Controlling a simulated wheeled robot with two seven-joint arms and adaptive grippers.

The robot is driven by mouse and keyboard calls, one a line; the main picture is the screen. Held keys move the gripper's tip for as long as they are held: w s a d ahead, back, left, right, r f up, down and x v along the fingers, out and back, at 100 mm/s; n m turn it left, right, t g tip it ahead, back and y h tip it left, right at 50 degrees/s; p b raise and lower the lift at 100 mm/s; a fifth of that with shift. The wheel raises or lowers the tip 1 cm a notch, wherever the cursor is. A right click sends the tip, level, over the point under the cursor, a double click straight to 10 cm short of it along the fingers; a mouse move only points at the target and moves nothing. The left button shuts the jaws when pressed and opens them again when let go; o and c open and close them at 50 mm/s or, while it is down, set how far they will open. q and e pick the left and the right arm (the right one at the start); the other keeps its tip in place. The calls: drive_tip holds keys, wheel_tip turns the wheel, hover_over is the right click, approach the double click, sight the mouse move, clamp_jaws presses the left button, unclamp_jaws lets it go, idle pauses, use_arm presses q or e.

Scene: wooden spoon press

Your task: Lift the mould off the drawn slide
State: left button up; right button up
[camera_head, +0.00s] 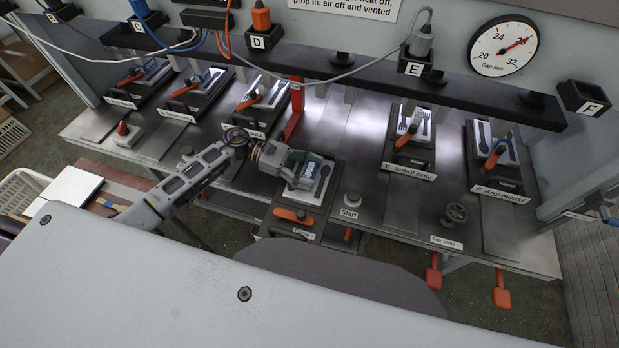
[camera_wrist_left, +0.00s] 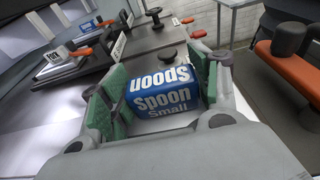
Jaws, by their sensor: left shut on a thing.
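My left gripper (camera_head: 303,172) is over the drawn slide (camera_head: 317,204), which sticks out at the front of the bench with an orange handle (camera_head: 293,215). In the left wrist view its green-padded fingers (camera_wrist_left: 160,92) are shut on a blue mould (camera_wrist_left: 163,98) marked "Spoon Small". A small part of the blue mould (camera_head: 309,169) shows between the fingers in the head view. A light plate shows under and beside the gripper. I cannot tell whether the mould is clear of the slide or touching it. My right gripper is not in view.
Stations with orange handles stand left, and stations E (camera_head: 408,135) and F (camera_head: 494,155) stand right. A Start button (camera_head: 352,199) is just right of the slide, with a handwheel (camera_head: 456,212) farther right. A dark overhead beam (camera_head: 340,70) crosses behind.

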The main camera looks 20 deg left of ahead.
sight(310, 170)
use_arm(q)
drive_tip(key=shift+w+r, duration=0.1)
drive_tip(key=shift+r, duration=0.15)
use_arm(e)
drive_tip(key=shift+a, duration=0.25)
use_arm(q)
drive_tip(key=shift+r, duration=0.5)
wheel_tip(310, 170, up, 8)
drive_tip(key=shift+r+b, duration=0.25)
drive_tip(key=shift+b, duration=0.6)
drive_tip(key=shift+r, duration=0.1)
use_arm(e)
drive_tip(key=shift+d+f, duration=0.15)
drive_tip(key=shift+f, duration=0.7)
